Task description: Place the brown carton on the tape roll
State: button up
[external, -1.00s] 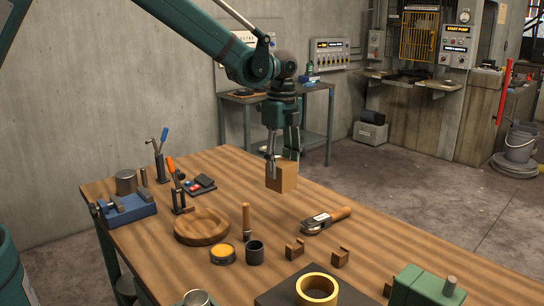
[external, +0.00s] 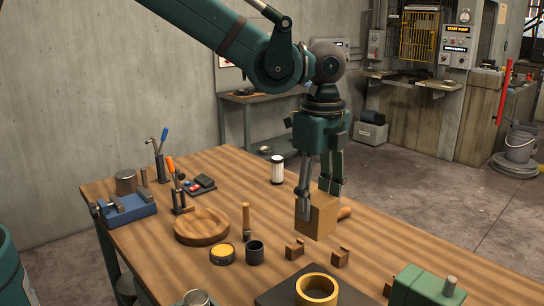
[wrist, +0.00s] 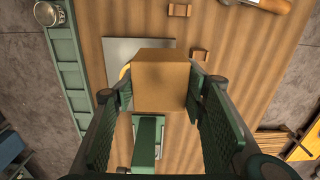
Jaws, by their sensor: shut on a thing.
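The brown carton (external: 317,216) is a plain box held between the fingers of my gripper (external: 320,188), above the table. In the wrist view my gripper (wrist: 160,95) is shut on the carton (wrist: 162,82), with one finger on each side. The tape roll (external: 317,290) is a yellow ring lying on a dark square plate (external: 275,296) at the front edge of the external view. The carton is apart from it, higher and farther back. In the wrist view the carton hides most of the roll; a yellow sliver (wrist: 125,72) shows at its left.
Two small brown blocks (external: 295,250) (external: 340,257) stand between the carton and the roll. A green machine (external: 425,286) is at the right. A black cup (external: 255,252), yellow tin (external: 222,254), wooden bowl (external: 202,228) and white-and-black canister (external: 277,169) stand left. The right tabletop is fairly clear.

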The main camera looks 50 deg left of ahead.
jog(key=r, duration=0.1)
send_over(318, 287)
jog(key=shift+r, duration=0.1)
dwell(0.3)
notch_tip(318, 287, down, 6)
dwell(0.5)
jog(key=shift+f, duration=0.25)
jog(key=shift+f, duration=1.75)
jog(key=shift+f, duration=0.15)
jog(key=o, duration=0.9)
jog(key=shift+o, duration=0.2)
